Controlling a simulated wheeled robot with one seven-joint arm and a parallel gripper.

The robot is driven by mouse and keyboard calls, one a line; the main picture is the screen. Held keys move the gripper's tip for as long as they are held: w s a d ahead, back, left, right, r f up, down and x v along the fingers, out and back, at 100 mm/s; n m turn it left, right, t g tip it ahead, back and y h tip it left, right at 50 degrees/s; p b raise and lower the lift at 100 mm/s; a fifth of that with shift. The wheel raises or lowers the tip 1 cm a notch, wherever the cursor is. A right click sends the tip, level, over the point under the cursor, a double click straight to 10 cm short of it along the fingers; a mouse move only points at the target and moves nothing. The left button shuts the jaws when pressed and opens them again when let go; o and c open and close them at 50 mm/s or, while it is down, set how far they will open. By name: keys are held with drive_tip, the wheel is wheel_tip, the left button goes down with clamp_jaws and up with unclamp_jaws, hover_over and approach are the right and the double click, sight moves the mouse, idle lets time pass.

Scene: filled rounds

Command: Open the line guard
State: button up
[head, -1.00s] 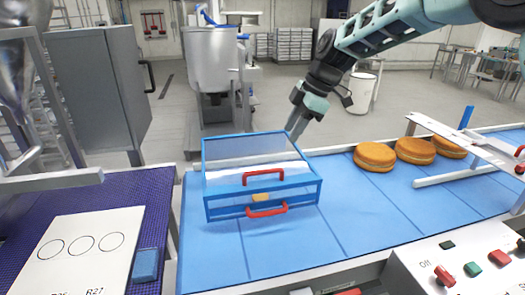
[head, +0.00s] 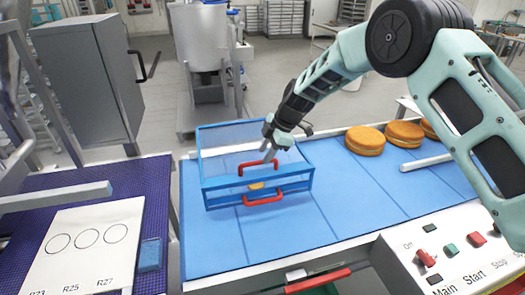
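The line guard (head: 208,165) is a clear box with a blue frame and two red handles, standing on the blue conveyor. Its upper red handle (head: 257,166) is on the lid's front part and its lower red handle (head: 263,199) is on the front face. My gripper (head: 268,153) is over the guard's top, close to the right end of the upper handle. I cannot tell whether it touches the handle, and its fingers are too small to judge. A small orange-tan piece (head: 256,186) shows inside the guard, partly hidden by the frame.
Several filled rounds (head: 365,140) sit on the conveyor (head: 215,247) to the right of the guard. A control panel (head: 455,250) with buttons is at front right. A white board (head: 85,240) with circles lies on the purple mat at left. A grey cabinet (head: 80,85) stands behind.

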drive_tip(key=shift+p+x, duration=0.4)
drive_tip(key=shift+x, duration=1.05)
